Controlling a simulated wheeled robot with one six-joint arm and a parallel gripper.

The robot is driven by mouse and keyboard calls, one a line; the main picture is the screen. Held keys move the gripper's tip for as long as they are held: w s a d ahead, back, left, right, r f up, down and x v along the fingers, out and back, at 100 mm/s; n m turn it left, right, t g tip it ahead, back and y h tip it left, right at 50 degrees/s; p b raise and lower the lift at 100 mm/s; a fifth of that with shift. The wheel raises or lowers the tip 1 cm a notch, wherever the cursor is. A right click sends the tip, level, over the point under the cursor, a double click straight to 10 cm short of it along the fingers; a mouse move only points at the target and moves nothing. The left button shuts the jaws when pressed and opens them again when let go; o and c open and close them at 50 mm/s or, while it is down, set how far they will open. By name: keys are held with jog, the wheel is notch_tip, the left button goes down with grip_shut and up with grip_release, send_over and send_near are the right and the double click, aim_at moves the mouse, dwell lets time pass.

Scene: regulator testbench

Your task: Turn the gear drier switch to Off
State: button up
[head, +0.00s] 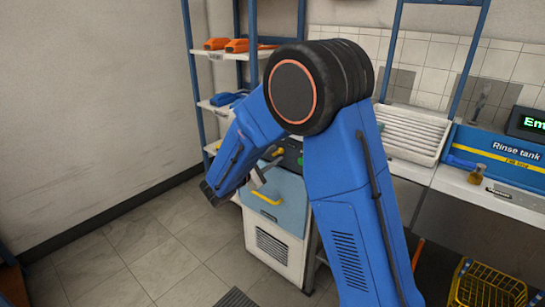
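The gear drier looks to be the white cabinet with a light blue front door (283,204) and a yellow handle (267,194), low behind my arm. Its dark control panel (291,158) is partly covered by my arm. A small yellow knob (278,152) shows on the panel; I cannot read a switch position or any label. My gripper (257,178) seems to be the small grey part beside my wrist, in front of the drier's top left. Its fingers are too small and hidden to tell open from shut, and I cannot tell if it touches anything.
A blue-framed shelf (193,75) with orange tools (237,46) stands at the back left. The rinse tank (497,155) is on the right counter. A yellow basket (485,287) is at the bottom right. The tiled floor (150,250) at left is clear.

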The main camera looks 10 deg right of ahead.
grip_shut()
dwell(0.3)
jog(key=n, duration=0.3)
jog(key=shift+n, duration=0.4)
jog(key=n, duration=0.4)
jog(key=shift+n, duration=0.3)
jog(key=n, duration=0.6)
jog(key=shift+s, duration=0.1)
jog(key=shift+n, duration=2.8)
